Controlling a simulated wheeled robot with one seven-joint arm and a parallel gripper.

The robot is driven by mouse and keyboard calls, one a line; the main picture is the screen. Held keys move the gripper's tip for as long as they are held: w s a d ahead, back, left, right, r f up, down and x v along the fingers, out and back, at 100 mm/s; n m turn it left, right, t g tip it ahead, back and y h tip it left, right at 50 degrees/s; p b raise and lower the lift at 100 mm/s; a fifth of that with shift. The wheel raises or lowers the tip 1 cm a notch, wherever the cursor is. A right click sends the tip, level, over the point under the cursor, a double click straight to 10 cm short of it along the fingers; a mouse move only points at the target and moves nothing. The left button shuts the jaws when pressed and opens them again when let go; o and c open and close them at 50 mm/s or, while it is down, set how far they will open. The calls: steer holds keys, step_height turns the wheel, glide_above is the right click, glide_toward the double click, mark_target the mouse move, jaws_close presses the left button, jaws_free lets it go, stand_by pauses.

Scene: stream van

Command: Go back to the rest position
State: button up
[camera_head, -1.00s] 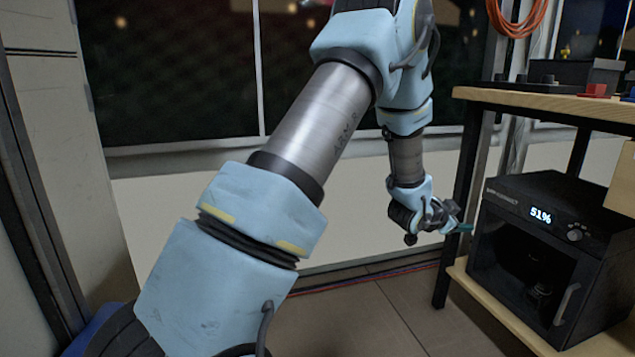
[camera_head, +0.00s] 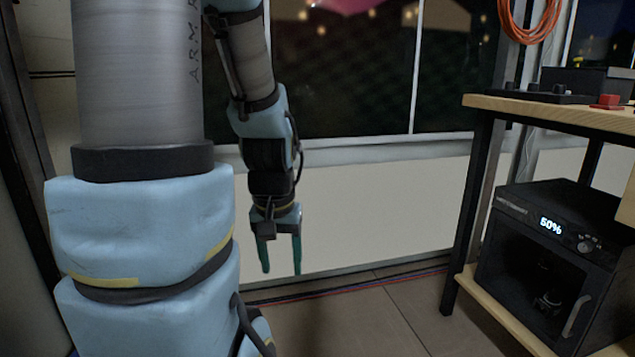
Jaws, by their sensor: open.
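My gripper (camera_head: 281,262) hangs with its two teal fingers pointing down, in front of the pale wall below the window. The fingers are apart, with nothing between them. My blue and grey arm fills the left of the view, its upper links rising out of the top of the picture. The gripper is left of the wooden shelf unit and clear of it.
A black dry cabinet (camera_head: 549,262) with a lit 50% display stands on the lower shelf at right. The wooden top shelf (camera_head: 560,112) holds a black box (camera_head: 585,83) and a red item (camera_head: 606,101). An orange cable coil (camera_head: 528,22) hangs above.

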step_height(320, 180, up, 33)
steer(key=p, duration=3.1)
